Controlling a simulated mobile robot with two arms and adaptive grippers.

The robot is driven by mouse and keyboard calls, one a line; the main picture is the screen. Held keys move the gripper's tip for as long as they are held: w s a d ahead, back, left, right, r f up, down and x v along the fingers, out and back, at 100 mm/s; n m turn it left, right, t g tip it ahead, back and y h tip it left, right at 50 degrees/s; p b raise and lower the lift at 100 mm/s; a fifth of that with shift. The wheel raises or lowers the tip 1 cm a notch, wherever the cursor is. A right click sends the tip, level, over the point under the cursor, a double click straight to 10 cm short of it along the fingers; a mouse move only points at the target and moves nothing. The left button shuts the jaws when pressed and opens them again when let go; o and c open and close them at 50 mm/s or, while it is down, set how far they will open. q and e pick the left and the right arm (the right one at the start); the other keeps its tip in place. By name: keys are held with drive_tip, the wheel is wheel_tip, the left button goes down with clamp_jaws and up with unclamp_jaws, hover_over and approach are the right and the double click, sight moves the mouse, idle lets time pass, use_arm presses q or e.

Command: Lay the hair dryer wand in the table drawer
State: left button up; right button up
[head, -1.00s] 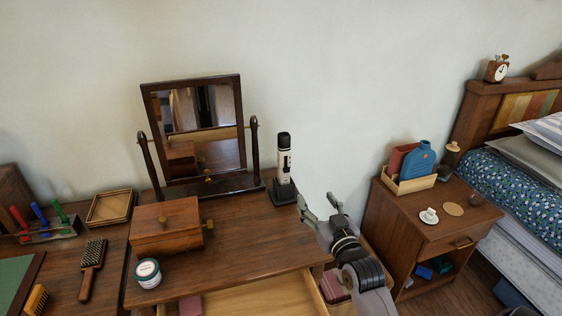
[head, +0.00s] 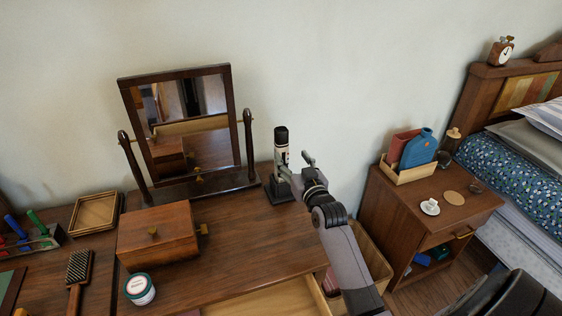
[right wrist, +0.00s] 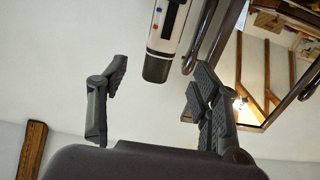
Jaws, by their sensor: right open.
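The hair dryer wand (head: 281,141), white with black ends, stands upright in a dark stand (head: 279,191) at the table's back right, beside the mirror. My right gripper (head: 294,164) is open at the wand's right side. In the right wrist view, the wand (right wrist: 169,30) shows beyond and between the spread fingers of the gripper (right wrist: 161,73), with no visible grip on it. The table drawer (head: 262,304) is pulled out at the bottom of the head view; only part of its pale inside shows. My left gripper is not in view.
On the table are a tilting mirror (head: 190,120), a wooden box (head: 158,236), a white jar (head: 140,289), a brush (head: 78,270) and a tray (head: 96,212). The tabletop right of the box is clear. A nightstand (head: 400,220) stands at right.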

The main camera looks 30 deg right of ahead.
sight(284, 147)
drive_tip(key=shift+x, duration=0.85)
drive_tip(key=shift+w+d, duration=0.15)
drive_tip(key=shift+w, duration=0.55)
drive_tip(key=shift+w+r, duration=0.1)
drive_tip(key=shift+w, duration=0.25)
drive_tip(key=x, duration=0.3)
drive_tip(key=shift+w+d+f+p, duration=0.1)
drive_tip(key=shift+w+f+p, duration=0.15)
drive_tip(key=shift+p, duration=0.15)
drive_tip(key=shift+w+d, duration=0.1)
drive_tip(key=shift+w, duration=0.25)
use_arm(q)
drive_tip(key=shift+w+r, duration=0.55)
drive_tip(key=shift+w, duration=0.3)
use_arm(e)
drive_tip(key=shift+c, duration=0.3)
clamp_jaws()
